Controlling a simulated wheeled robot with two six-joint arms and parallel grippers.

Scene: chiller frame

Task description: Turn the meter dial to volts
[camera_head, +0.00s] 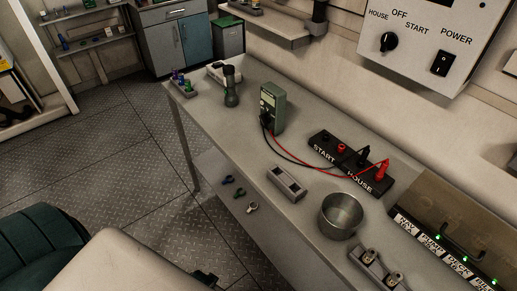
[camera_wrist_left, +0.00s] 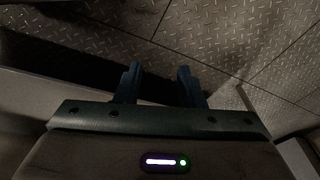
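The green meter (camera_head: 275,106) stands upright on the bench, with a small screen on its face. Its dial is too small and dark to read. A black and a red lead (camera_head: 318,172) run from the meter to the black terminal block (camera_head: 322,146) marked START and HOUSE; the red and black plugs stand at its HOUSE end. My left gripper (camera_wrist_left: 158,76) shows in the left wrist view with its two fingers apart and nothing between them, over the metal floor, away from the meter. I cannot make it out clearly in the head view. My right gripper is not in view.
On the bench (camera_head: 215,125) are a dark flashlight (camera_head: 231,88), a small grey holder (camera_head: 286,185), a metal cup (camera_head: 341,215) and a labelled panel with green lights (camera_head: 450,238). A wall panel (camera_head: 440,35) with a knob and switch hangs above. Bench surface before the meter is clear.

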